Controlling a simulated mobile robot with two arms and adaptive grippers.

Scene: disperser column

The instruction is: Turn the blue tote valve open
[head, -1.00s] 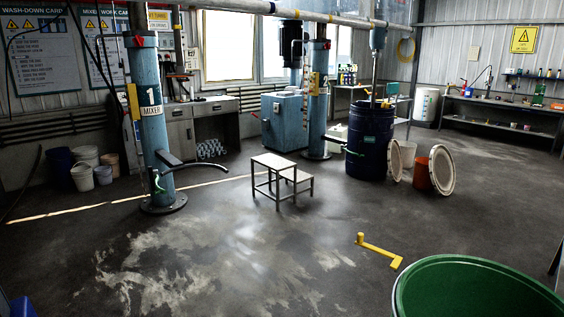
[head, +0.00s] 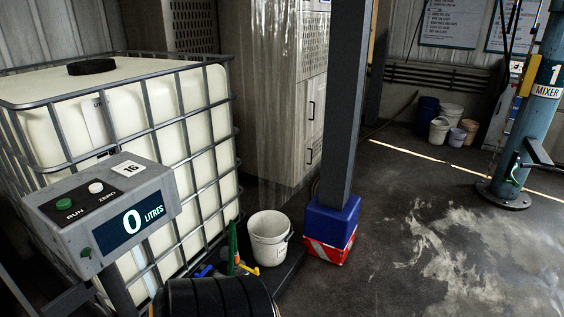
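The white caged tote (head: 195,125) stands at the left in the head view, with a black lid on top. Small blue parts (head: 204,271) show low at its front right corner, partly hidden behind a dark ribbed round thing. They may be the blue valve, but they are too small to tell whether it is open or shut. A green upright part (head: 233,248) and a yellow piece (head: 248,268) are beside them. Neither of my grippers is in view.
A grey meter box (head: 105,218) reading 0 litres stands before the tote. A dark ribbed round thing (head: 215,300) is at the bottom edge. A white bucket (head: 268,236) and a post (head: 343,110) with a blue and red base stand right of the tote.

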